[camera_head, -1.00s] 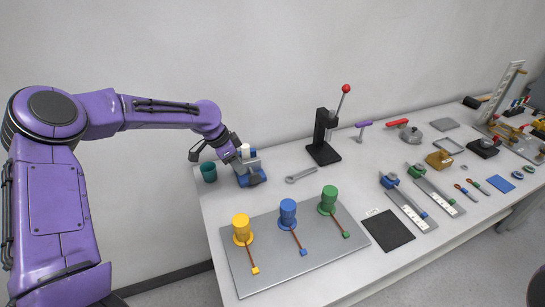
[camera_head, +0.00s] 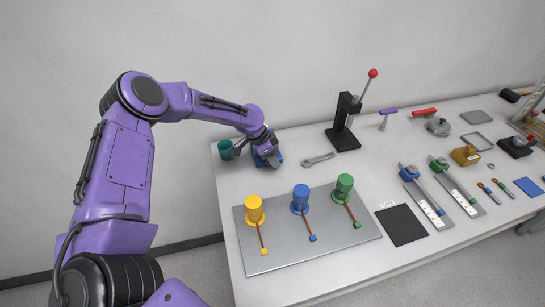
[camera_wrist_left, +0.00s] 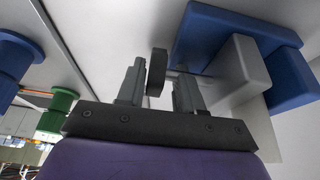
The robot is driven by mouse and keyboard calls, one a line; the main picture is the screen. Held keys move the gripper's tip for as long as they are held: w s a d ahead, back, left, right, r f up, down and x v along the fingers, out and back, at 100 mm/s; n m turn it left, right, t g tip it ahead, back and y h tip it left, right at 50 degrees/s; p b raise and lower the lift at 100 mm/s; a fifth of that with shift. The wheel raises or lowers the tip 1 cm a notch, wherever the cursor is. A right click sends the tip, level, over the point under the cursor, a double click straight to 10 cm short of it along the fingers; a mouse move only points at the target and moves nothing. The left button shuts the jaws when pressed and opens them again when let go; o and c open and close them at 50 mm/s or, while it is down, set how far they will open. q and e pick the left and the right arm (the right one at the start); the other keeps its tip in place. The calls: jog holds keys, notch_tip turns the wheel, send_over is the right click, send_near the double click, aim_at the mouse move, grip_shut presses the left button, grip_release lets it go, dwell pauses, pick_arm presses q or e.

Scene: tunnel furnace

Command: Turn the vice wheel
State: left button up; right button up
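The vice is a small block of blue and grey. In the head view its blue base (camera_head: 276,160) shows at the table's back left, mostly covered by my left wrist. In the left wrist view its blue and grey body (camera_wrist_left: 240,65) is at the upper right. The dark grey vice wheel (camera_wrist_left: 157,72) shows edge-on, between the two fingers of my left gripper (camera_wrist_left: 160,82). The fingers are apart, with the wheel close to the left finger and a narrow gap to the right one. I cannot tell if they touch it. My right gripper is not in view.
A teal cup (camera_head: 225,150) stands just left of the vice. A wrench (camera_head: 318,160) lies to its right, and a black lever press (camera_head: 344,125) stands beyond. A grey plate (camera_head: 285,255) with yellow, blue and green cylinders lies in front. The wall is behind.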

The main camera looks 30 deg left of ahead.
pick_arm(q)
jog(key=shift+s+r, duration=0.15)
jog(key=shift+s, duration=0.2)
jog(key=c, duration=0.4)
jog(key=shift+s+r, duration=0.1)
jog(key=shift+s, duration=0.1)
grip_shut()
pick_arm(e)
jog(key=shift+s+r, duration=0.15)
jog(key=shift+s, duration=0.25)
pick_arm(q)
jog(key=shift+w+d+g+y+p, duration=0.1)
jog(key=shift+g+y+p, duration=0.2)
jog(key=shift+g+p, duration=0.1)
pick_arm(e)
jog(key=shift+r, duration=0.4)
pick_arm(q)
jog(key=shift+o, duration=2)
grip_release()
jog(key=shift+w, duration=0.1)
